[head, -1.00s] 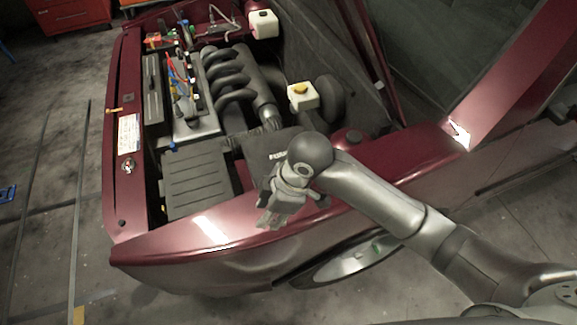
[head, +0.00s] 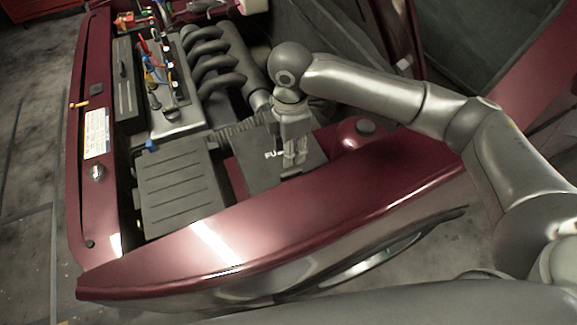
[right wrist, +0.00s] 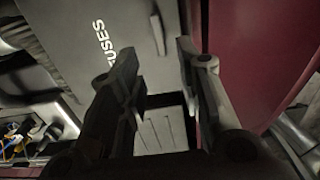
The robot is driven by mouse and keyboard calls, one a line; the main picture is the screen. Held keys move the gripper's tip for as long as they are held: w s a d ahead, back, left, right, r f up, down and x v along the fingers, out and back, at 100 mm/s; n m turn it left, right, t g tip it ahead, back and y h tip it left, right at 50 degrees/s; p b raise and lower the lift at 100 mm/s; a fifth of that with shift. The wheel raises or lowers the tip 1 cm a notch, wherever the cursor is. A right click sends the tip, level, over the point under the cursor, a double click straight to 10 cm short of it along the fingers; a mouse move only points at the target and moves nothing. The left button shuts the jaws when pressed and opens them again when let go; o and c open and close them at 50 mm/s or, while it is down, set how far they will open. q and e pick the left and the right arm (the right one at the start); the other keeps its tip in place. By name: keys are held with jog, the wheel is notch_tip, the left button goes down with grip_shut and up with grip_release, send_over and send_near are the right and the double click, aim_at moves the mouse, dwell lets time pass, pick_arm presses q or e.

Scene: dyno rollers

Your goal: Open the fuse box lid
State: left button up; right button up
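The fuse box lid (head: 258,175) is a flat dark grey panel with white lettering, lying shut in the engine bay behind the front fender. In the right wrist view the lid (right wrist: 75,58) fills the upper left, with "USES" readable. My right gripper (head: 293,165) points down over the lid's right part and hides some of the lettering. In the right wrist view its fingers (right wrist: 158,58) stand apart with the grey lid showing between them and nothing held. Whether the fingertips touch the lid cannot be told. My left gripper is not in view.
A ribbed black battery cover (head: 178,187) sits left of the lid. The engine with curved dark intake pipes (head: 212,60) lies behind.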

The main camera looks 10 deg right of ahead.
send_over(290, 173)
notch_tip(290, 173, down, 5)
jog(key=shift+f, duration=0.1)
notch_tip(290, 173, down, 4)
jog(key=shift+f+p, duration=0.1)
jog(key=shift+p, duration=0.35)
jog(key=c, duration=0.5)
grip_shut()
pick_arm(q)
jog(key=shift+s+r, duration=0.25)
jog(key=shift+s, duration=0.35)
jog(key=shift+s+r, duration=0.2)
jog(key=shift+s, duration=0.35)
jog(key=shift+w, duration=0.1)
